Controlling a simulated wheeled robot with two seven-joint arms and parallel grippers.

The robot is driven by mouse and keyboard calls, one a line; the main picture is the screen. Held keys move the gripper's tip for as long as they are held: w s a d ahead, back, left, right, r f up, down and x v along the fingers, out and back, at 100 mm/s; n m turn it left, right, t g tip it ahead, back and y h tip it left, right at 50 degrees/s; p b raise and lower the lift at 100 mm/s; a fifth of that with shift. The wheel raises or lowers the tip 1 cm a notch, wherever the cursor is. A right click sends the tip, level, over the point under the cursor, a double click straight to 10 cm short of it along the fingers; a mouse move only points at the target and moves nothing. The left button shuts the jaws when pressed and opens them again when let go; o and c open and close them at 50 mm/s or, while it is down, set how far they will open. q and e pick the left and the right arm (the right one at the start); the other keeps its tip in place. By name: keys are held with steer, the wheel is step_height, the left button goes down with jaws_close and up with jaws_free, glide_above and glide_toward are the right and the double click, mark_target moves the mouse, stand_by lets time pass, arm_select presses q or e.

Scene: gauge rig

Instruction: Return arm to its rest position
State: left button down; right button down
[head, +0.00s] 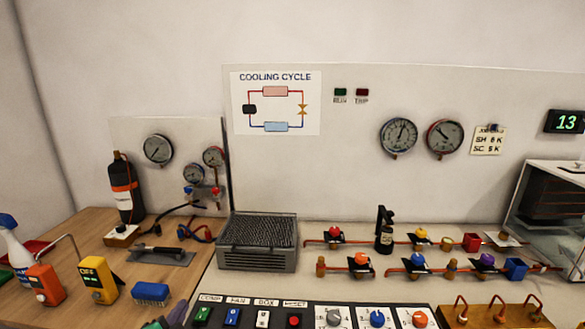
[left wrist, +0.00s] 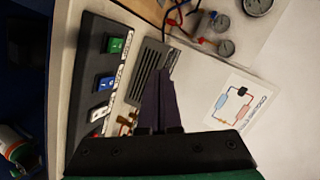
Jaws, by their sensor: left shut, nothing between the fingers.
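My left gripper (left wrist: 163,58) shows in the left wrist view with its two dark fingers together, shut and empty. It points toward the panel, with the grey vented box (left wrist: 150,68) just beyond and to the left of the fingers. In the head view only a small green and grey part of what looks like my left arm shows at the bottom edge, left of the switch panel; the fingers cannot be made out there. My right gripper is in neither view.
The switch panel (head: 310,315) runs along the front, with the vented box (head: 257,262) behind it. Pipes with coloured valves (head: 418,262) fill the right bench. Left are a yellow meter (head: 97,279), an orange meter (head: 45,284) and a black bottle (head: 126,190). The COOLING CYCLE board (head: 235,105) stands behind.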

arm_select(q)
steer(key=s+f+n+g+h, duration=0.2)
steer(key=s+f+n+g, duration=0.8)
steer(key=s+f, duration=0.75)
steer(key=s+f+g, duration=0.2)
steer(key=s+f, duration=0.1)
steer(key=f, duration=1.8)
steer(key=s+a+f, duration=0.2)
steer(key=s+f, duration=1.2)
steer(key=s, duration=0.3)
steer(key=shift+a+f+g, duration=0.15)
steer(key=shift+f+g, duration=0.15)
steer(key=shift+g, duration=0.1)
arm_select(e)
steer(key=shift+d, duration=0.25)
